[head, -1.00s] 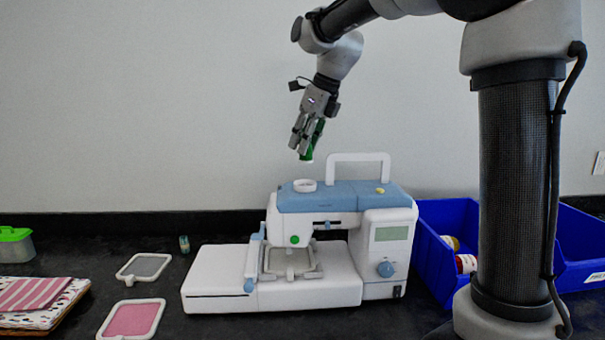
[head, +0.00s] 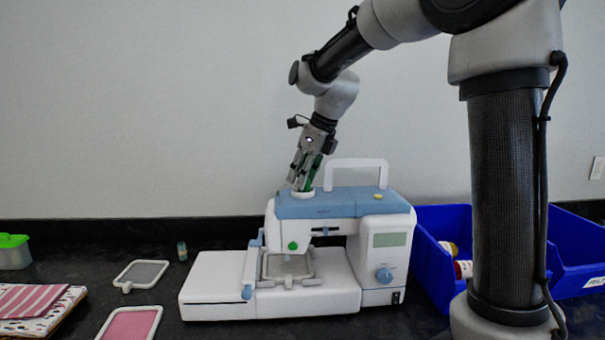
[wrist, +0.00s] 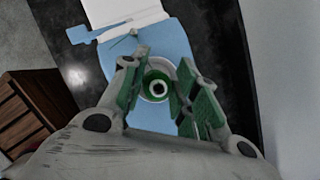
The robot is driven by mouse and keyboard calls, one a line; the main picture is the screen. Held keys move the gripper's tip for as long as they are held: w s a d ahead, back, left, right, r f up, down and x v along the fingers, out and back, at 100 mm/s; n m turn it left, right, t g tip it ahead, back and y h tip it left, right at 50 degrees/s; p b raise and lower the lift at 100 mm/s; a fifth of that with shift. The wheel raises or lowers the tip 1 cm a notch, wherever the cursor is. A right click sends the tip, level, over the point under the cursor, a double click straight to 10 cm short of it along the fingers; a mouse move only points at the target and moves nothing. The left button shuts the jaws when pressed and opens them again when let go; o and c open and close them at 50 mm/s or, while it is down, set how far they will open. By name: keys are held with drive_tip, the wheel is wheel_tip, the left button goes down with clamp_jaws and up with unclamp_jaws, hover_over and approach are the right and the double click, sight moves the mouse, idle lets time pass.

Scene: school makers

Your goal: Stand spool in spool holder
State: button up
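The green spool (wrist: 146,91) with a white core is seen end-on in the wrist view, between the green-padded fingers of my gripper (wrist: 160,78). The spool holder is the white round ring (head: 303,194) on the blue top of the sewing machine (head: 340,205). The spool's lower end is at or inside the ring; how deep it sits is hidden by the fingers. Part of the ring shows around the spool in the wrist view.
The machine's white handle (head: 356,163) rises just right of the gripper. A blue bin (head: 428,262) with spools stands at right. Two hoops (head: 141,274), a small bottle (head: 182,251) and folded fabric (head: 35,302) lie at left. The wall is behind.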

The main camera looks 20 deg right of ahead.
drive_tip(key=o, duration=0.3)
drive_tip(key=shift+r, duration=0.1)
drive_tip(key=v, duration=1.2)
drive_tip(key=s+d+f+n+h, duration=0.1)
drive_tip(key=s+d+f+n, duration=0.3)
drive_tip(key=s+n, duration=0.5)
drive_tip(key=s+d+f+n+h, duration=0.1)
drive_tip(key=s+d+f+n, duration=0.2)
drive_tip(key=s+f+n, duration=0.3)
drive_tip(key=s+d+f+n+t+h, duration=0.1)
drive_tip(key=s+d+f+n, duration=0.3)
drive_tip(key=s+n, duration=0.8)
drive_tip(key=shift+s+d+f, duration=0.3)
drive_tip(key=shift+d+f, duration=0.05)
drive_tip(key=shift+f, duration=0.1)
drive_tip(key=shift+c, duration=0.2)
